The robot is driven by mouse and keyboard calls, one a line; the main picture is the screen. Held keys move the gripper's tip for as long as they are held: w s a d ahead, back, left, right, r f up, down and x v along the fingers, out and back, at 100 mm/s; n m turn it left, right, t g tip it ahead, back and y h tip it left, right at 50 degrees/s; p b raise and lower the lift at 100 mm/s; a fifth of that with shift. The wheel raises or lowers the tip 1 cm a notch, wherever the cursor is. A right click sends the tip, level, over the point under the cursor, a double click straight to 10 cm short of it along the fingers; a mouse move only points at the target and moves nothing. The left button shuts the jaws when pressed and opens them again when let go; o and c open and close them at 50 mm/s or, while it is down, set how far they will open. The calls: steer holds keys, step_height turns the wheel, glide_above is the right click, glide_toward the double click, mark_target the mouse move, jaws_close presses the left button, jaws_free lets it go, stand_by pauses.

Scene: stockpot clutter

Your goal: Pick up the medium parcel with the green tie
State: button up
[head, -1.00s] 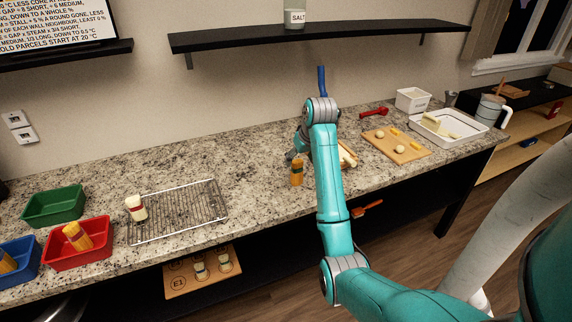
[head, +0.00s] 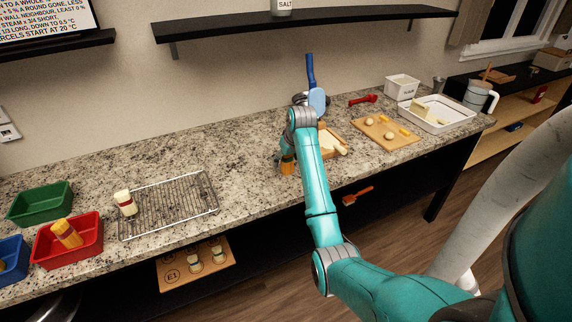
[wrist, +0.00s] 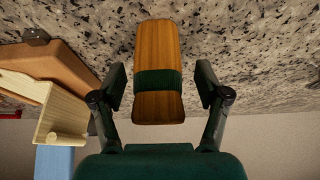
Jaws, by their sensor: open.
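The parcel with the green tie (wrist: 158,45) is a long orange-brown block with a dark green band. In the wrist view it lies between my gripper's two fingers (wrist: 160,84), with a gap visible on each side. My gripper is open, and no firm contact shows. In the head view the parcel (head: 287,168) stands on the counter near its front edge, partly hidden by my gripper (head: 283,160), so its tie is not clear there.
A wooden board (head: 332,142) with pale items lies right of the parcel, with a blue-handled tool (head: 311,72) behind it. A wire rack (head: 180,205) holding a red-banded pale parcel (head: 125,203) and a red bin (head: 68,240) are at left. Counter between rack and parcel is clear.

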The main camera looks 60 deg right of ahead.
steer(key=shift+w+d+f, duration=0.25)
steer(key=shift+w+f, duration=0.05)
steer(key=shift+f, duration=0.2)
steer(key=c, duration=1.3)
steer(key=shift+r, duration=0.1)
steer(key=shift+c, duration=0.2)
